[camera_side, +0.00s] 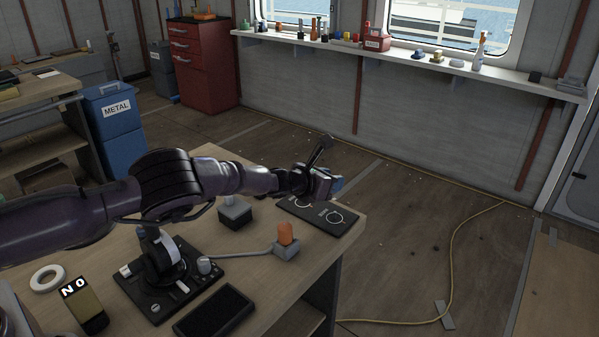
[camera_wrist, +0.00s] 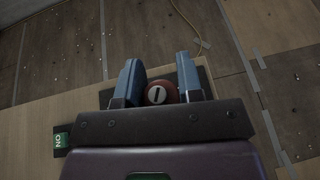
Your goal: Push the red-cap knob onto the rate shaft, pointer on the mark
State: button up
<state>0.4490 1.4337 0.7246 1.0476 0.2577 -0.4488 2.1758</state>
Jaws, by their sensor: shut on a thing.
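My gripper (camera_side: 325,187) is over the far right end of the workbench, above a black panel (camera_side: 324,222) with two white ring markings. In the wrist view, my gripper (camera_wrist: 160,82) has its blue fingers on either side of a round red-cap knob (camera_wrist: 157,95) with a white pointer line. The line runs roughly up and down in that picture. The knob is held between the fingers, and dark panel shows around it. In the side view, the fingers hide the knob. The rate shaft and its mark cannot be made out, nor whether the knob touches the panel.
The panel lies near the bench edge.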

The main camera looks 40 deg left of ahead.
jog(key=shift+w+d+r, duration=0.25)
jog(key=shift+w+d, duration=0.1)
jog(key=shift+d, duration=0.3)
jog(key=shift+w+d+r, duration=0.2)
jog(key=shift+w+d, duration=0.15)
jog(key=shift+d, duration=0.25)
jog(key=shift+y, duration=0.3)
send_over(338, 215)
jog(key=shift+n, duration=0.3)
jog(key=shift+f, duration=2.4)
jog(key=shift+f, duration=1.15)
jog(key=shift+f, duration=0.35)
